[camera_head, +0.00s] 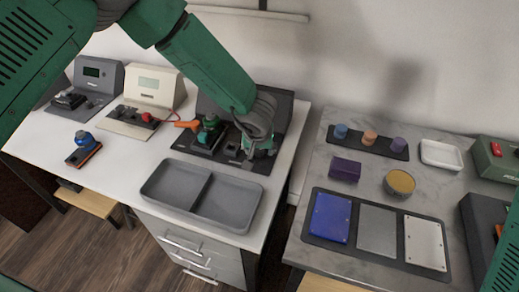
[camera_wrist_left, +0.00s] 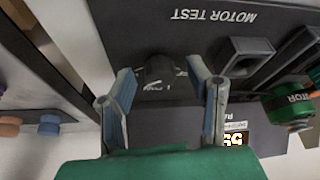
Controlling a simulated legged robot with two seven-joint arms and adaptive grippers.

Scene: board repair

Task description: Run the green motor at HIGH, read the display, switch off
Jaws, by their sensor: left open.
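The dark motor test panel (camera_head: 228,152) stands at the right end of the white bench. The green motor (camera_head: 208,132) sits on it, left of my left gripper (camera_head: 258,146); it also shows at the right of the wrist view (camera_wrist_left: 290,105). In the wrist view my left gripper (camera_wrist_left: 160,82) is open, its fingers on either side of a dark round knob (camera_wrist_left: 158,72). I cannot tell whether they touch it. A display (camera_wrist_left: 234,140) shows bright upside-down digits, partly covered by my gripper; I cannot read the full value. My right gripper is not in view.
A grey two-part tray (camera_head: 201,192) lies in front of the panel. Two other test stations (camera_head: 96,82) (camera_head: 150,92) stand to the left, with an orange tool (camera_head: 187,124) nearby. The marble table (camera_head: 283,254) at right holds a mat with several plates, a purple block and a yellow-topped tin.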

